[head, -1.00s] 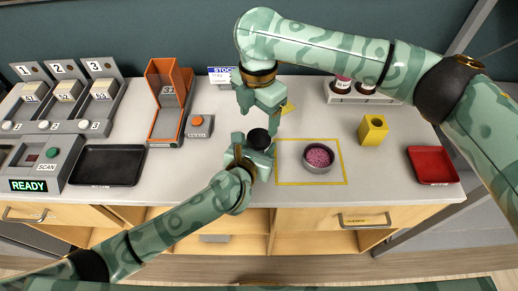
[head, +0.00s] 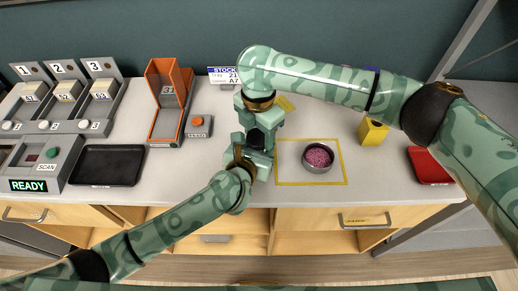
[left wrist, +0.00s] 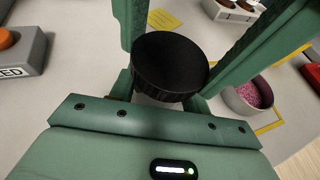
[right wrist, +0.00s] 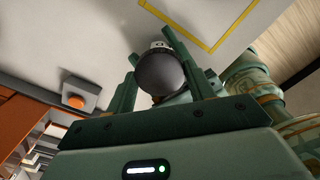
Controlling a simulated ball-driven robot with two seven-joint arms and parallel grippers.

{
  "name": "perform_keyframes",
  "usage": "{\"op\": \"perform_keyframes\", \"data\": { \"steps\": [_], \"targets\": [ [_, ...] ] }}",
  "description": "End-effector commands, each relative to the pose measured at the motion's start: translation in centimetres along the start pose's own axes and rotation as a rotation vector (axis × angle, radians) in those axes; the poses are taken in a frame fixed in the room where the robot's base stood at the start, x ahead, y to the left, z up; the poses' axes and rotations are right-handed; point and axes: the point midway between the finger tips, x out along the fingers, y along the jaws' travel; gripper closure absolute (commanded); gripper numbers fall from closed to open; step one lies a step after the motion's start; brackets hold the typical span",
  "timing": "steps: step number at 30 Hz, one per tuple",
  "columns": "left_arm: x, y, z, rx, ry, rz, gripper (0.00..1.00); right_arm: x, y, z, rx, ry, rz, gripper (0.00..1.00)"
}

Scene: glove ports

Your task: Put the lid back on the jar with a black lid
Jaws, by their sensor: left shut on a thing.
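The open grey jar (head: 318,158) with pink-purple contents stands upright inside a yellow outlined square on the counter; it also shows in the left wrist view (left wrist: 246,97). The round black lid (left wrist: 170,66) is held above the counter, left of the jar. My left gripper (head: 254,148) is shut on the lid. My right gripper (head: 262,120) is open, facing the left one from the far side. In the right wrist view the lid (right wrist: 160,73) lies between its fingers; contact cannot be told. In the head view the grippers mostly hide the lid.
An orange bin (head: 168,105) and an orange-button box (head: 198,126) stand left of the grippers. A black tray (head: 108,165) lies further left. A yellow block (head: 372,132) and a red tray (head: 428,166) are right, partly behind my right arm. Counter around the jar is clear.

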Motion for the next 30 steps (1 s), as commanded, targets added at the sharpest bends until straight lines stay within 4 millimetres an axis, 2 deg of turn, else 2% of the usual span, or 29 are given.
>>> {"op": "perform_keyframes", "data": {
  "steps": [5, 9, 12, 19, 20, 21, 22, 30],
  "targets": [
    [-0.06, -0.21, 0.02, 0.001, -0.001, -0.005, 1.0, -0.08, 0.07, 0.0, 0.028, 0.0, 0.003, 0.74],
    [-0.07, -0.26, 0.02, 0.001, -0.001, -0.006, 1.0, -0.1, 0.1, 0.0, 0.218, 0.001, 0.004, 0.74],
    [-0.08, -0.3, 0.03, 0.001, -0.001, -0.006, 1.0, -0.1, 0.11, -0.02, 0.288, 0.001, 0.004, 0.74],
    [-0.1, -0.37, 0.02, 0.001, -0.002, -0.008, 1.0, -0.12, 0.13, -0.02, 0.289, 0.001, 0.005, 0.74],
    [-0.1, -0.38, 0.02, 0.001, -0.002, -0.008, 1.0, -0.12, 0.13, -0.02, 0.289, 0.001, 0.005, 0.39],
    [-0.1, -0.36, 0.02, 0.001, -0.001, -0.008, 1.0, -0.12, 0.13, -0.02, 0.288, 0.001, 0.005, 0.28],
    [-0.09, -0.35, 0.02, 0.001, -0.001, -0.007, 1.0, -0.11, 0.12, -0.02, 0.288, 0.001, 0.004, 0.25],
    [-0.04, -0.16, 0.04, 0.001, -0.001, -0.004, 1.0, -0.11, 0.06, -0.01, 0.287, 0.001, 0.002, 0.25]
  ]
}}
